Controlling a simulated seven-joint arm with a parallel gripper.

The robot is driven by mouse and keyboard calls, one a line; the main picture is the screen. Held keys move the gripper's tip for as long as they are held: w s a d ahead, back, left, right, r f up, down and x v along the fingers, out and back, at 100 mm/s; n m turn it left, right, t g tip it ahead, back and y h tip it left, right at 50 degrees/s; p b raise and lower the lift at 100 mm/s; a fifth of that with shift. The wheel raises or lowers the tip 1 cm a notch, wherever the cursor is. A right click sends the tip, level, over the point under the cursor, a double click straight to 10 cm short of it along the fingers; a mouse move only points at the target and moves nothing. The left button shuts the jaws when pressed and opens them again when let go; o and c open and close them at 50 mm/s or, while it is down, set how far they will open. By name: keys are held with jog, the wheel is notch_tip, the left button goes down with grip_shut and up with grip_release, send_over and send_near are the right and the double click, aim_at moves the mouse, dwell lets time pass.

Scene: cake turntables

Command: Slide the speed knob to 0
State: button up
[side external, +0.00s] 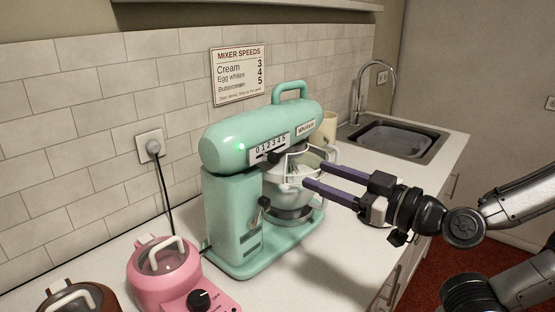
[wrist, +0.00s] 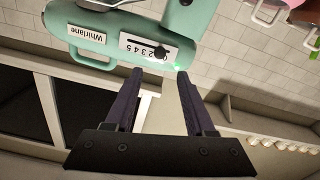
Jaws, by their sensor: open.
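The mint-green mixer (side external: 228,150) stands on the counter. Its white speed scale (side external: 270,145), numbered from 0, is on the side of its head. In the wrist view, the dark speed knob (wrist: 160,54) sits toward the right part of the scale, nearer the green light; its exact number is unclear. In the side view the knob is too small to place surely. My gripper (side external: 313,174) is open and empty, with its two long purple fingers in front of the bowl, below the scale. In the wrist view the fingertips (wrist: 159,72) spread apart near the knob, not visibly touching it.
The glass-and-metal bowl (side external: 290,197) sits under the mixer head, close to my fingers. A green light (side external: 241,147) glows on the head. A pink appliance (side external: 165,270) and a brown one (side external: 78,298) stand front left. A sign (side external: 239,74) lists cream 3, egg whites 4, buttercream 5.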

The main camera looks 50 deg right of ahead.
aim_at(277, 160)
jog(key=w, duration=1.1)
jog(key=shift+w, duration=0.1)
grip_shut()
dwell(1.2)
